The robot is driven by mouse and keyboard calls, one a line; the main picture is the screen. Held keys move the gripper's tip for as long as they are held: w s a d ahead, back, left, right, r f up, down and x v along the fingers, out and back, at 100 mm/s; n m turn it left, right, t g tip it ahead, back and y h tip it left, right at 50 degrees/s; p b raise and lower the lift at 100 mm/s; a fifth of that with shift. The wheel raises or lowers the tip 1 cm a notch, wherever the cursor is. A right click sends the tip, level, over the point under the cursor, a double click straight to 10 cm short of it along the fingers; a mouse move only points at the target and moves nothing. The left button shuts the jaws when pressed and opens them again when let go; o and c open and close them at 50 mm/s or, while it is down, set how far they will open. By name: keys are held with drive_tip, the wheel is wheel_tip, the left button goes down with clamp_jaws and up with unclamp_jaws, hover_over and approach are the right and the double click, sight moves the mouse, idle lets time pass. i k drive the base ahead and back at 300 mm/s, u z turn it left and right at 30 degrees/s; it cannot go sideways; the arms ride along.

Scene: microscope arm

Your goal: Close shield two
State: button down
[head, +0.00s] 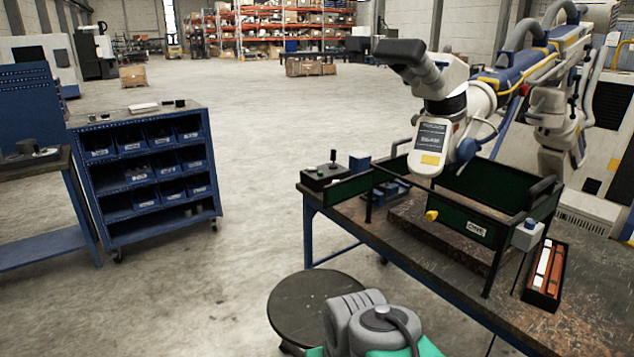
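Dark green shield panels stand in a dark frame around the microscope (436,120) on the workbench. The front panel (450,217) has a small white label that seems to read "ONE", and a yellow knob (431,215) at its left end. Another green panel (346,191) reaches out to the left of the frame. A further green panel (505,184) stands behind. I see no label reading "two", so I cannot tell which panel is shield two. A grey and teal part of my own body shows at the bottom. My gripper fingers are not visible.
The workbench (430,258) carries a control box with a joystick (325,176) and a black tray (545,274) with white and orange pieces. A round dark stool (300,308) stands before it. A blue bin cart (150,180) is at left. The floor between is clear.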

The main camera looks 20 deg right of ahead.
sight(339, 192)
drive_tip(key=u, duration=1.4)
drive_tip(key=i, duration=3.1)
drive_tip(key=z, duration=3.9)
drive_tip(key=i, duration=0.5)
drive_tip(key=u, duration=0.1)
drive_tip(key=k, duration=0.5)
drive_tip(key=z, duration=1.2)
drive_tip(key=i, duration=0.35)
drive_tip(key=u, duration=0.05)
